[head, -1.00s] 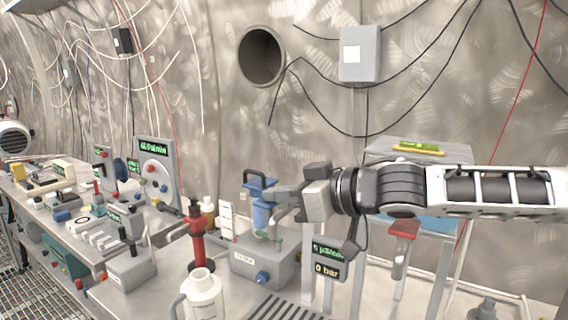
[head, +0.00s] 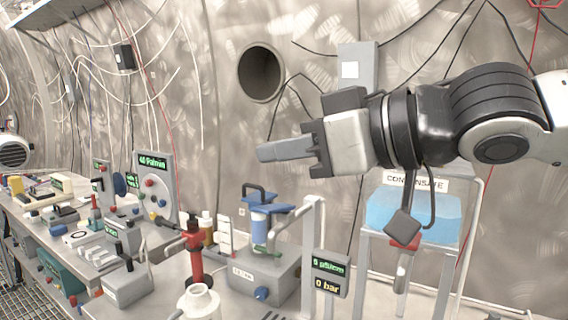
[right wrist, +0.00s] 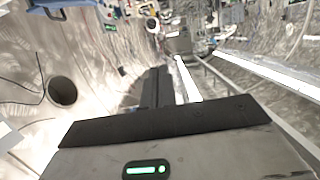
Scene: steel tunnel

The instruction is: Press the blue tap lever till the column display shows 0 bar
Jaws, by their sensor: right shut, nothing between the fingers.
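The blue tap lever (head: 284,219) sticks out to the right at the top of the blue filter column (head: 259,227), angled slightly. The column stands on a grey box (head: 262,271). The column display (head: 329,274) to its right reads 0 bar on its lower line, with a green line above. My right gripper (head: 262,152) is shut and empty, pointing left, and appears above the lever, apart from it in the picture. In the right wrist view its dark fingers (right wrist: 157,86) lie together. My left gripper is in neither view.
A red clamp post (head: 195,257) and a white bottle (head: 199,303) stand in front left of the column. A grey upright post (head: 311,225) stands between column and display. A CONDENSATE tank (head: 410,213) is at the right. Clear air surrounds the gripper tip.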

